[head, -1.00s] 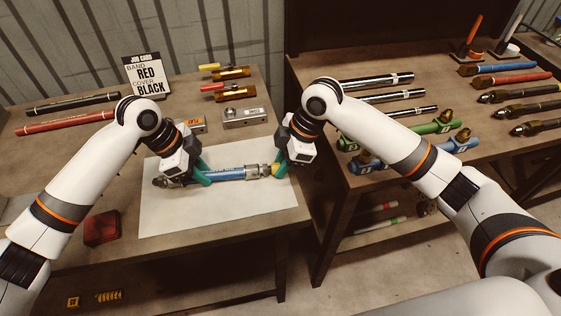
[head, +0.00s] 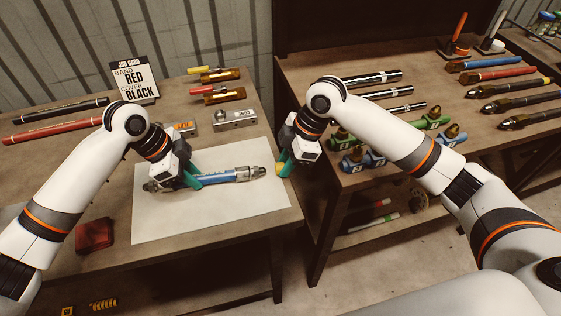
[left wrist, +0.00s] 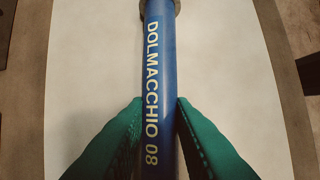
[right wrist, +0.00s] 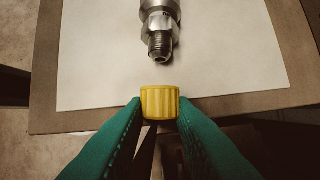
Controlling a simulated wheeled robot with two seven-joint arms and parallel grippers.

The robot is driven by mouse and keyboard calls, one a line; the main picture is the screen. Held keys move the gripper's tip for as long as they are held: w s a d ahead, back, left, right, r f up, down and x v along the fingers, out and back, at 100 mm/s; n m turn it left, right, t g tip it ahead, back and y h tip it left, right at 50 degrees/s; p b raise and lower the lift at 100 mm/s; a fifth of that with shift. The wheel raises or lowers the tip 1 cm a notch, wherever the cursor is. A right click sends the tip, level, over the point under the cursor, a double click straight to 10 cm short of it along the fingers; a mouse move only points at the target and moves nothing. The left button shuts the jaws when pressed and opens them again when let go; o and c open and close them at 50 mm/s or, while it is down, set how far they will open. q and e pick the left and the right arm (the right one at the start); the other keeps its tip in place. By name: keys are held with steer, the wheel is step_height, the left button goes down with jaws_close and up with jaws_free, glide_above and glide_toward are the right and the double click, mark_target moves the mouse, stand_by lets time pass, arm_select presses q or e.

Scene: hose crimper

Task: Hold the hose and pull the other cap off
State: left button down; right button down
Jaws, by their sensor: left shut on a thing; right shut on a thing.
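A blue hose (head: 220,174) with metal end fittings lies along a white sheet (head: 190,228) on the left table; its lettering shows in the left wrist view (left wrist: 156,60). My left gripper (head: 197,177) is shut on the hose near its left end. My right gripper (head: 283,168) is shut on a yellow cap (right wrist: 160,102) just past the table's right edge. In the right wrist view the hose's threaded metal fitting (right wrist: 160,32) is bare, and a gap separates it from the cap. The fitting at the hose's left end (head: 152,187) is partly hidden by my left gripper.
A job card (head: 130,80) stands at the back, reading band red, cover black. A dark red block (head: 94,235) lies at front left. The right table (head: 400,125) holds metal rods, green and blue fittings and several hoses. A gap separates the tables.

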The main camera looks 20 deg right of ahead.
mark_target(279, 165)
steer(key=shift+d+r, duration=0.15)
steer(key=shift+r, duration=1.15)
steer(key=shift+d+r, duration=0.1)
steer(key=shift+r, duration=1.15)
arm_select(q)
steer(key=c, duration=1.2)
jaws_free()
steer(key=shift+d, duration=0.1)
steer(key=shift+o, duration=0.2)
steer(key=v, duration=1.2)
arm_select(e)
steer(key=shift+s+f, duration=0.1)
